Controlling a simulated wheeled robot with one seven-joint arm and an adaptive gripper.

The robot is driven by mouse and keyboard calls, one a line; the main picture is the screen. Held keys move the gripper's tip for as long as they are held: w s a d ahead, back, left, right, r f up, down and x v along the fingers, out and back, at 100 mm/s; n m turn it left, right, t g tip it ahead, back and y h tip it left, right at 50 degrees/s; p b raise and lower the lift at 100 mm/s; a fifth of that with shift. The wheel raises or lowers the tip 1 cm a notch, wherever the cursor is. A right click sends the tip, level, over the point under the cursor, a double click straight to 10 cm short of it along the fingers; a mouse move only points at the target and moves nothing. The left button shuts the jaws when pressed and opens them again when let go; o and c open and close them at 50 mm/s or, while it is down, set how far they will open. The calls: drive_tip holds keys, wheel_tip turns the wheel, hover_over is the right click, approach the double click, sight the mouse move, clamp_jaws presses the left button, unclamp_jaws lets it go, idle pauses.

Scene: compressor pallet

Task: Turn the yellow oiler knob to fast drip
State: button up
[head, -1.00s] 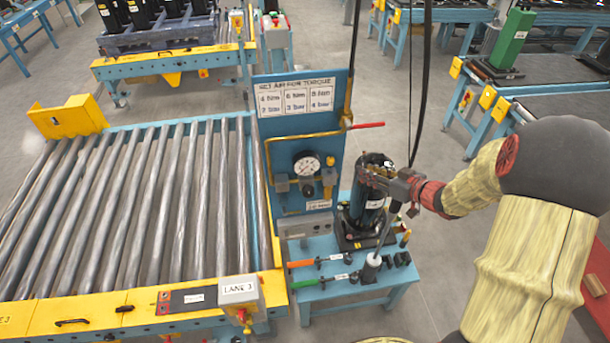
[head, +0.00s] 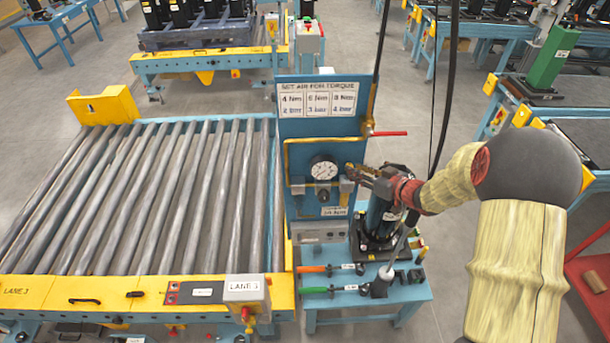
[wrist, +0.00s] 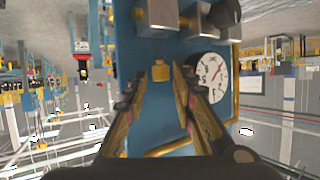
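The yellow oiler knob (wrist: 161,70) shows in the wrist view, small and block-like, against the blue panel. It lies ahead of and between the two fingertips of my gripper (wrist: 160,78). The gripper is open, with a gap between the fingers and nothing held. In the head view my gripper (head: 352,172) is at the right part of the blue panel (head: 318,130), just right of the pressure gauge (head: 323,168). There the knob cannot be told apart from the fingers. Whether the fingers touch the knob is unclear. The grey fittings (wrist: 158,15) sit beyond the knob in the wrist view.
A red-handled valve (head: 388,133) sticks out right of the panel above my gripper. A black cylinder unit (head: 382,215) stands below my forearm on the blue bench (head: 410,293). Tools with orange and green handles lie at the bench's left. A roller conveyor (head: 140,200) fills the left.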

drive_tip(key=shift+b+x, duration=0.35)
drive_tip(key=shift+x, duration=0.6)
drive_tip(key=m+h+b, duration=0.1)
drive_tip(key=b, duration=0.2)
drive_tip(key=m+t+h+b, duration=0.1)
drive_tip(key=b, duration=0.2)
drive_tip(key=m+h+b, duration=0.1)
drive_tip(key=h+b, duration=0.1)
drive_tip(key=b, duration=0.1)
drive_tip(key=shift+s+a+f+m+t, duration=0.1)
drive_tip(key=shift+s+a+m+t, duration=0.1)
drive_tip(key=shift+a+m+t, duration=0.15)
drive_tip(key=m+h+b, duration=0.1)
drive_tip(key=b, duration=0.2)
drive_tip(key=shift+s+a, duration=0.1)
drive_tip(key=shift+s, duration=0.05)
